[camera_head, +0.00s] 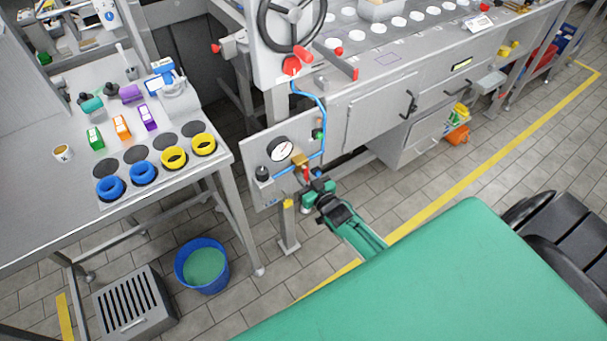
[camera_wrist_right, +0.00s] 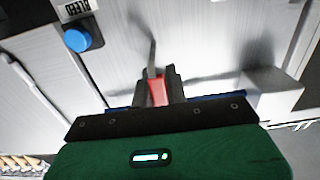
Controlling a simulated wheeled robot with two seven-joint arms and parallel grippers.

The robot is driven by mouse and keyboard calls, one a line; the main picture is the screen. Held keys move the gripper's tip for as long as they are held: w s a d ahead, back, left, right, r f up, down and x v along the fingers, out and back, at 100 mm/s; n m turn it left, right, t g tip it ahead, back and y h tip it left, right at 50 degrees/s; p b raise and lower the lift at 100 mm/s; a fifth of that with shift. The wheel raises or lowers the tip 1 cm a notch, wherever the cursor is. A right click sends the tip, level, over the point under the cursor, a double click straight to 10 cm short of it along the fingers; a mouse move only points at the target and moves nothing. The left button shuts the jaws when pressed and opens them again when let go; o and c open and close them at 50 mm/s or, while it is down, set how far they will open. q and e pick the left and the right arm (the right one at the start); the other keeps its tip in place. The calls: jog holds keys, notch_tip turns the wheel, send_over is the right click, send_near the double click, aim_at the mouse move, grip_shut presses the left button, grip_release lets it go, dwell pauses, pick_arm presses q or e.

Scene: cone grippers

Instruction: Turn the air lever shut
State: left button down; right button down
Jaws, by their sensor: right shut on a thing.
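The air lever is red and small, on the blue air line low on the grey gauge panel (camera_head: 250,150). In the head view only a bit of it shows by my right gripper (camera_head: 308,182), which reaches it from the lower right. In the right wrist view the red lever (camera_wrist_right: 156,92) sits between the two dark fingers of my right gripper (camera_wrist_right: 157,88), which are shut on it. A thin metal part stands up behind the lever there. My gripper partly hides the lever and its valve in the head view. My left gripper is not in view.
A round pressure gauge (camera_head: 279,149) and a blue hose (camera_head: 322,105) are just above the lever. A steel table (camera_head: 50,205) with blue and yellow rings is at left, a blue bucket (camera_head: 202,265) on the floor.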

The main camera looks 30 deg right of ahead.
jog(key=shift+f, duration=0.1)
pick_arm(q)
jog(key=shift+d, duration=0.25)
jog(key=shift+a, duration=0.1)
pick_arm(e)
jog(key=c, duration=1.4)
grip_release()
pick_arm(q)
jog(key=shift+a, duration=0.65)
pick_arm(e)
jog(key=shift+s, duration=0.1)
